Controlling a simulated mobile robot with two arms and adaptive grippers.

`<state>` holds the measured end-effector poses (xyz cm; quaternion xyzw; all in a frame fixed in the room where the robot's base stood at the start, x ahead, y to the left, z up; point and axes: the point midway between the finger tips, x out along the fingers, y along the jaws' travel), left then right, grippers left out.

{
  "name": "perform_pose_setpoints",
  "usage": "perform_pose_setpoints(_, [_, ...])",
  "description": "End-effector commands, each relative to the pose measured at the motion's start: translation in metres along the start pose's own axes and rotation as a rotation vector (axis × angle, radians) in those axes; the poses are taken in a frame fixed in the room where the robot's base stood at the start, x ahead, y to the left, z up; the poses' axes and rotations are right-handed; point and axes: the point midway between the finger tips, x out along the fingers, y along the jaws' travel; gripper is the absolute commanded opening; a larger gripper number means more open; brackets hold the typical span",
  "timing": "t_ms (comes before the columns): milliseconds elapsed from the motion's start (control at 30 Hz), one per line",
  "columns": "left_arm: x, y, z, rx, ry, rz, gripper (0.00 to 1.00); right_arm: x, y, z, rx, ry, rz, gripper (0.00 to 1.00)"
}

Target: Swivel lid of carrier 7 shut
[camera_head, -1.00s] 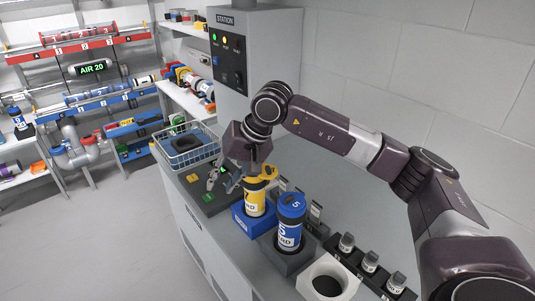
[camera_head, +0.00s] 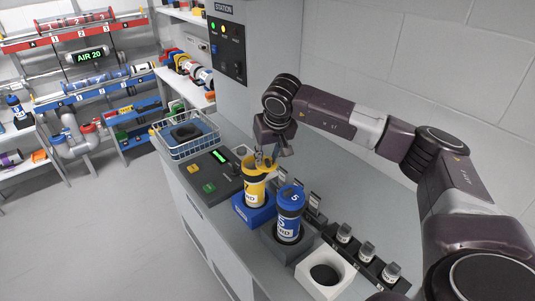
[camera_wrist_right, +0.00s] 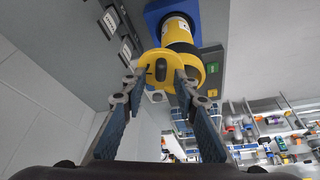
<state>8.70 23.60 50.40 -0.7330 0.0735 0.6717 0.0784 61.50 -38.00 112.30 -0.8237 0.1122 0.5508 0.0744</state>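Carrier 7 (camera_head: 254,188) is a yellow tube with a dark band, upright in a blue holder (camera_head: 240,208) on the counter. My left gripper is not in view.
Blue carrier 5 (camera_head: 289,215) stands close in front in a grey holder. A white ring block (camera_head: 325,276) and a rack of small vials (camera_head: 367,252) are nearer. A button panel (camera_head: 212,178) and a wire basket (camera_head: 188,145) lie to the left. The station box (camera_head: 227,50) stands behind.

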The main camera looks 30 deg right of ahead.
Motion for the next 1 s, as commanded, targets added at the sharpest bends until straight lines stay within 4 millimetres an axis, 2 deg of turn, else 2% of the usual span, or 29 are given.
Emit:
perform_pose_setpoints(167, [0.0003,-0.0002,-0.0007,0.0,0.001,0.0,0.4,0.0006,-0.0002,0.0002,0.0,0.0,0.0,0.28])
perform_pose_setpoints(433, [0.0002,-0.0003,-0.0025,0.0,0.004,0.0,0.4,0.0003,-0.0003,0.0,0.001,0.0,-0.001,0.0])
perform_pose_setpoints(767, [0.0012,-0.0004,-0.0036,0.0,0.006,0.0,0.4,0.0002,-0.0012,-0.0003,0.012,0.001,0.003,0.0])
perform_pose_setpoints(1000, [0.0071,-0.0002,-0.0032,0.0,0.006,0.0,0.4,0.0011,-0.0067,-0.0007,0.092,0.002,0.035,0.0])
